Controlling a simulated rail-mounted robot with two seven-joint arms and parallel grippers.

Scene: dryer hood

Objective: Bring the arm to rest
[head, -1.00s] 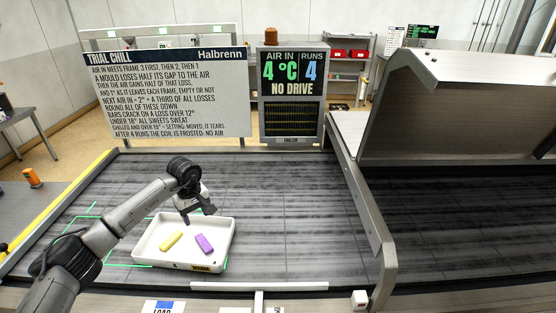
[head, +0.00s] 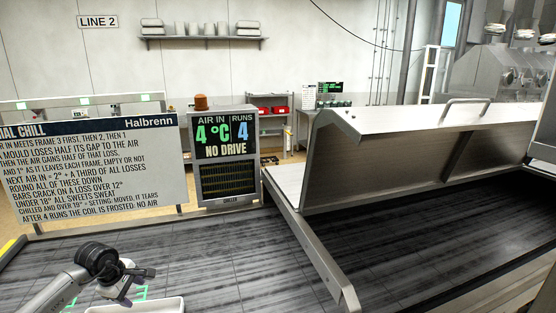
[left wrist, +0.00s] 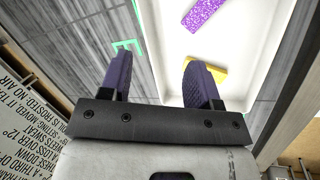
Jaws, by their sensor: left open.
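My left arm comes in at the lower left of the head view, and its gripper (head: 126,291) is beside and above the back rim of a white tray (head: 152,304). Most of the tray is cut off by the bottom edge. My right gripper is not in view.
A chiller with a screen (head: 223,143) reads AIR IN 4 °C, RUNS 4, NO DRIVE. A rule sign (head: 95,170) stands left of it. A large raised metal hood (head: 400,155) is on the right. The dark slatted belt (head: 235,265) is clear in the middle.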

